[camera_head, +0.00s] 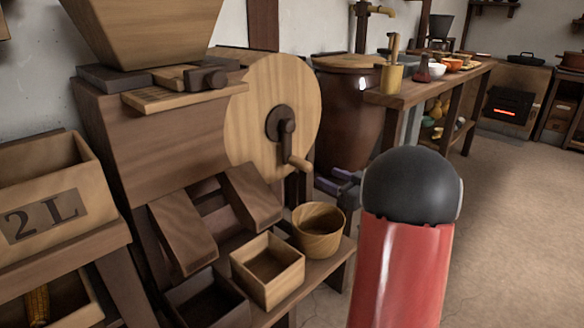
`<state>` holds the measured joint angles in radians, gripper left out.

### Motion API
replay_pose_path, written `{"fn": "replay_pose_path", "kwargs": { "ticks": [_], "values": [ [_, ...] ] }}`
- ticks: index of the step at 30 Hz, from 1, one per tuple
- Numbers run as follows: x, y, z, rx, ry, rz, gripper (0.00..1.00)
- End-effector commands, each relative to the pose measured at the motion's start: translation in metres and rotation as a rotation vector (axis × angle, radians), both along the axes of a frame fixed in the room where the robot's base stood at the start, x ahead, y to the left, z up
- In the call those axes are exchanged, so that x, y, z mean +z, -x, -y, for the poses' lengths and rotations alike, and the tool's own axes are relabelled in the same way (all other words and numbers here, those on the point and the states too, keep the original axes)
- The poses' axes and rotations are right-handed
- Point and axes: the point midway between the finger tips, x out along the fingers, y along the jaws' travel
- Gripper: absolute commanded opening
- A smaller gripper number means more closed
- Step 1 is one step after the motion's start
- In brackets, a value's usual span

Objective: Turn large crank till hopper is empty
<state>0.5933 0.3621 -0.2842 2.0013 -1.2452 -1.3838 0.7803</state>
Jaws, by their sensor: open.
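The large crank (286,132) is a dark arm at the middle of a round pale wooden disc (262,88) on the machine's right side. Its wooden handle (299,163) points down and to the right. The wooden hopper (145,32) sits on top of the machine at upper left; its inside is out of view, so its fill cannot be seen.
Below the machine's chutes stand an empty-looking square wooden box (267,270), a darker box (207,302) and a round wooden tub (319,230). A bin marked 2 L (48,205) is at left. A large barrel (345,110) and side table (440,84) stand behind. The floor at right is clear.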

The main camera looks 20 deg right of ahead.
Motion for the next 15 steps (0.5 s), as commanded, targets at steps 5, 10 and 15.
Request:
{"fn": "replay_pose_path", "kwargs": {
  "ticks": [5,10,15],
  "values": [
    [-0.001,-0.019,-0.008,0.002,0.0,-0.001,0.51],
    [0.0,-0.038,-0.015,0.002,0.001,0.0,0.51],
    [0.0,-0.058,-0.022,0.001,0.001,-0.001,0.51]
  ]
}}
